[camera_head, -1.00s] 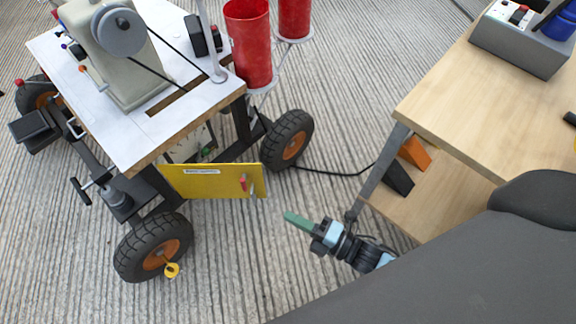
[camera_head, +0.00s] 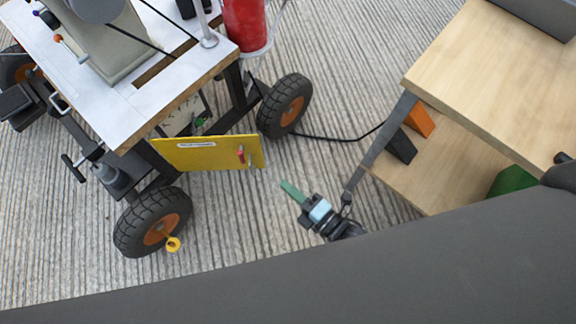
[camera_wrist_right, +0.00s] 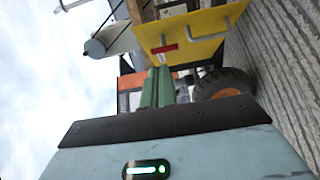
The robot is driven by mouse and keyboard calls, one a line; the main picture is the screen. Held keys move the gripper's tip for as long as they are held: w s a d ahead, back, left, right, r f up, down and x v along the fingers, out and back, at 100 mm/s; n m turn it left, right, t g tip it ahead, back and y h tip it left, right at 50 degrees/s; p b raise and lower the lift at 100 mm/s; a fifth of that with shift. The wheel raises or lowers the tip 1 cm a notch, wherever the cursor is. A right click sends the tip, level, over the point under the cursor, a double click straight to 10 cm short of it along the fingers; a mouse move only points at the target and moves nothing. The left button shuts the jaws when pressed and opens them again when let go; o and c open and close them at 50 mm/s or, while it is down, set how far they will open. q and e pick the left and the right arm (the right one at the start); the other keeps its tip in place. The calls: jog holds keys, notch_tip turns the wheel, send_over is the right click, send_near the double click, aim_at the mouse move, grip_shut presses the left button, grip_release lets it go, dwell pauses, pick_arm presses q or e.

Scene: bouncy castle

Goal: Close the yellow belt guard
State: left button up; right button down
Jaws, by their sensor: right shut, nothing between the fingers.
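The yellow belt guard (camera_head: 207,153) is a flat panel standing out from the side of the wheeled sewing-machine cart, swung open. It has a white label and a red latch with a metal handle (camera_head: 245,156) near its free end. My right gripper (camera_head: 290,190) has green fingers, shut and empty, a short gap to the right of and below the guard's free end. In the right wrist view the green fingers (camera_wrist_right: 158,88) point toward the guard (camera_wrist_right: 190,33), whose red latch and handle show just beyond the fingertips. My left gripper is not in view.
The cart's white top (camera_head: 100,85) carries the machine. Black tyres (camera_head: 285,105) with orange hubs stand near the guard. A wooden workbench (camera_head: 490,75) with a lower shelf is at the right. A black cable crosses the ribbed floor between them.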

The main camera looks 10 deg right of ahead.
aim_at(256, 144)
jog(key=shift+w+d+b+x, duration=0.25)
jog(key=shift+d+b+x, duration=0.25)
jog(key=shift+x, duration=1.35)
jog(key=shift+w+d+b+x, duration=0.25)
jog(key=shift+b+x, duration=0.5)
jog(key=shift+x, duration=1.1)
jog(key=shift+w+d+b+x, duration=0.25)
jog(key=shift+d+b+x, duration=0.25)
jog(key=shift+x, duration=1.35)
jog(key=shift+w, duration=0.1)
